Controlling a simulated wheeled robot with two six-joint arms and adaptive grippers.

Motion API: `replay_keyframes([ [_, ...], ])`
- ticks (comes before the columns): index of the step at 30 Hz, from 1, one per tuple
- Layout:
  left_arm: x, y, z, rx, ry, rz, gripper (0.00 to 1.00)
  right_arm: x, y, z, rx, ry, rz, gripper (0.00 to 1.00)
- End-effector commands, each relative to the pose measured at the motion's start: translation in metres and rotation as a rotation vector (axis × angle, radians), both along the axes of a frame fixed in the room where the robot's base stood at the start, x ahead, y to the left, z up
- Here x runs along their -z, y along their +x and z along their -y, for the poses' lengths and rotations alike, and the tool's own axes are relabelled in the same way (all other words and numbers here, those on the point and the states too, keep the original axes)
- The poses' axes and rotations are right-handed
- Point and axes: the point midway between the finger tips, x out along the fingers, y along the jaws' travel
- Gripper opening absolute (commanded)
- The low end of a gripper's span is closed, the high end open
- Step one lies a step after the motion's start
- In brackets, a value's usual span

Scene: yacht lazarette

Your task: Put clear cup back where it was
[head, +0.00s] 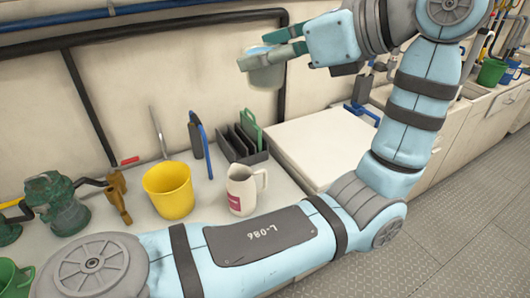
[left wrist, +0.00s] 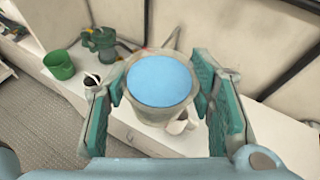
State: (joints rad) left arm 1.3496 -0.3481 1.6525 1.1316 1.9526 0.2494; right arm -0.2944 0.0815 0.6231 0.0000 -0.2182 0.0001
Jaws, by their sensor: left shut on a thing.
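The clear cup (head: 265,72) is held in the air by my left gripper (head: 277,53), high above the counter in the head view. My left gripper is shut on it, with one finger on each side. In the left wrist view the cup (left wrist: 161,103) sits between the two teal fingers (left wrist: 161,110) and a round light blue area shows at its open top. I cannot tell whether that blue is liquid. My right gripper is not in view.
Below stand a yellow bucket (head: 169,190), a white jug (head: 242,190), a dark slotted rack (head: 243,146) and a green pump (head: 55,202). A raised white surface (head: 318,145) to their right is largely clear. A green bucket (head: 491,72) stands at far right.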

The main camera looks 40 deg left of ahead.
Motion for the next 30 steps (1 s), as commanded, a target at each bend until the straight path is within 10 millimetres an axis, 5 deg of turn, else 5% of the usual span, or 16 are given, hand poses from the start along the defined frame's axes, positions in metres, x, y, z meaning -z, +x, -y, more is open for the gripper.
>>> replay_keyframes([
  [5, 0.040, 0.069, -0.043, 0.167, 0.001, -0.010, 0.27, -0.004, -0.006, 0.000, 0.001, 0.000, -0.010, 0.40],
  [8, 0.082, 0.116, -0.070, 0.312, 0.001, -0.015, 0.27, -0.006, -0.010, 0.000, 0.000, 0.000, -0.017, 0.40],
  [12, 0.163, 0.171, -0.098, 0.541, 0.003, -0.019, 0.27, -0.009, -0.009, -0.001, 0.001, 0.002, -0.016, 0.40],
  [15, 0.222, 0.194, -0.108, 0.687, 0.002, -0.018, 0.27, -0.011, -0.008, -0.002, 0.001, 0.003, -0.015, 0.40],
  [18, 0.270, 0.204, -0.112, 0.792, 0.001, -0.014, 0.27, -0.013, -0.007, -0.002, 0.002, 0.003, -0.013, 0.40],
  [26, 0.339, 0.207, -0.111, 0.882, 0.000, -0.011, 0.27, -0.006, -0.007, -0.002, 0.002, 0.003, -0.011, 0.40],
  [30, 0.395, 0.207, -0.111, 0.880, -0.003, -0.013, 0.27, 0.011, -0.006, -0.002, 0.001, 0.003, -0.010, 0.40],
])
